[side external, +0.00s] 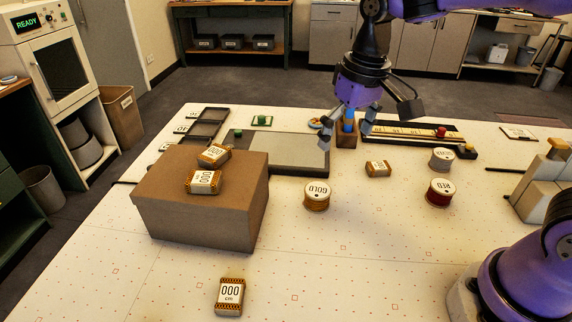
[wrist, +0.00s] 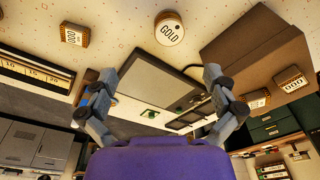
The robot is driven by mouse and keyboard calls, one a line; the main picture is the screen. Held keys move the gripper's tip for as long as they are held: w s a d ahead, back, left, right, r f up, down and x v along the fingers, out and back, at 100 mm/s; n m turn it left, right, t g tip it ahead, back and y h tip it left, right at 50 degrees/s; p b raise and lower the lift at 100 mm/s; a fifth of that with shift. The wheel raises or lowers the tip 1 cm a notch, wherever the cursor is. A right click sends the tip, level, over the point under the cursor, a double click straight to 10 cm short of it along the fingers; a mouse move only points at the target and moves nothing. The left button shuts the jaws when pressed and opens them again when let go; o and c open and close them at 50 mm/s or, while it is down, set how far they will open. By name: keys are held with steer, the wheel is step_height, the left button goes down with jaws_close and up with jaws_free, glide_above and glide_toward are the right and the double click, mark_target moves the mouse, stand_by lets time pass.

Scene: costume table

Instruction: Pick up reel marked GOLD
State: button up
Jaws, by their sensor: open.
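The reel marked GOLD (side external: 317,196) stands upright on the white table, right of the brown box, with its white labelled top facing up. It also shows in the wrist view (wrist: 169,30) near the top centre, beyond my fingers. My gripper (side external: 350,124) is open and empty, above the back part of the table, behind and to the right of the GOLD reel and apart from it. In the wrist view its two fingers (wrist: 162,100) are spread wide with nothing between them.
A brown box (side external: 204,205) with two tagged blocks on top stands left of the reel. A grey-topped tray (side external: 284,150) lies behind it. A red reel (side external: 440,192), a grey-white reel (side external: 442,158) and a small tagged block (side external: 377,168) stand to the right. The front table is mostly clear.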

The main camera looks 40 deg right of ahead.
steer(key=w+a+f+g, duration=0.1)
steer(key=w+f, duration=0.2)
steer(key=f, duration=0.1)
glide_above(318, 189)
steer(key=f, duration=0.4)
steer(key=shift+s+f, duration=0.25)
steer(key=f, duration=0.5)
steer(key=shift+w+f, duration=0.2)
steer(key=shift+f, duration=0.2)
steer(key=c, duration=1.2)
